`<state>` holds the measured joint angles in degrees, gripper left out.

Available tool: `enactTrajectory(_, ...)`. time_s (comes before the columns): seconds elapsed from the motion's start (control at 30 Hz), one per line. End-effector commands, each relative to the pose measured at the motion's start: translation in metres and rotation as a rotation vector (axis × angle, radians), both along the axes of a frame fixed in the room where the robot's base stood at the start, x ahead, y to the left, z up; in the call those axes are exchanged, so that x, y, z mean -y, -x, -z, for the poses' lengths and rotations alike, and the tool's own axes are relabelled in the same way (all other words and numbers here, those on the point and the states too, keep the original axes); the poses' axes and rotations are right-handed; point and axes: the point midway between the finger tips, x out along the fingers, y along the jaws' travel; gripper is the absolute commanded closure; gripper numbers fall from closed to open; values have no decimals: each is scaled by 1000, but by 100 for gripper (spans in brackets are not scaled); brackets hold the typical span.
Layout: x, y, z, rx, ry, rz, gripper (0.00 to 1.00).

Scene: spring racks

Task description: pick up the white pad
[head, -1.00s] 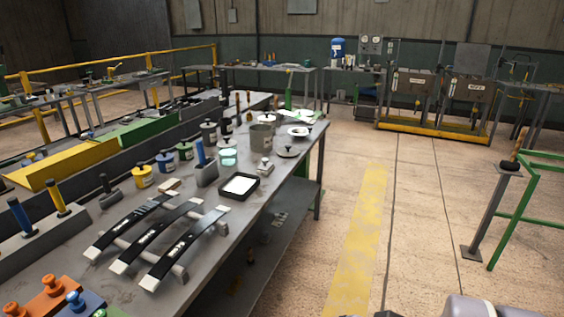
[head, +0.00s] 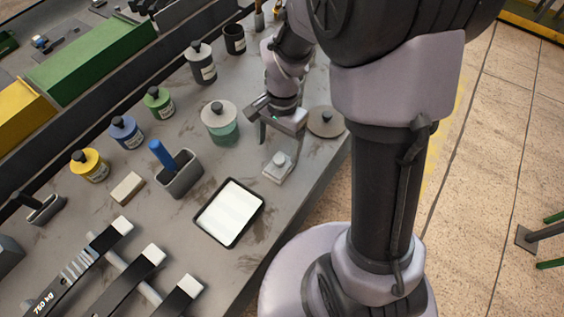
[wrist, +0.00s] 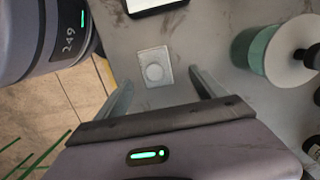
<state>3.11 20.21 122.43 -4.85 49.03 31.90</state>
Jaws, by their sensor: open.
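A flat white pad (head: 229,212) lies in a shallow black-rimmed tray (head: 249,228) on the grey bench. Its edge shows at the top of the wrist view (wrist: 150,3). In the wrist view the block (wrist: 154,70) lies between and just beyond my fingertips. My gripper (head: 281,134) is open and empty, pointing down above the bench near the block. Both fingers show in the wrist view (wrist: 161,80), apart from the block.
A green jar with a pale lid (head: 221,122) stands left of my gripper. A round grey lid (head: 326,121) lies to the right. A grey holder with a blue handle (head: 179,174), several bottles and black-strapped bars (head: 126,273) stand around. The bench edge is close on the right.

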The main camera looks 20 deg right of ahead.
Motion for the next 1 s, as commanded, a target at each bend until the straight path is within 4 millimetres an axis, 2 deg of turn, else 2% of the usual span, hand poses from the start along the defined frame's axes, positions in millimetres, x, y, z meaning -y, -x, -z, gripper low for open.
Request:
enactTrajectory(0.03,-1,1,14,0,0,0,20)
enactTrajectory(0.27,0,2,35,0,0,1,20)
enactTrajectory(0.47,3,3,75,0,0,-1,20)
enactTrajectory(0.67,2,3,76,3,0,0,20)
enactTrajectory(0.77,2,3,75,2,0,0,36)
enactTrajectory(1.0,2,3,75,2,0,0,83)
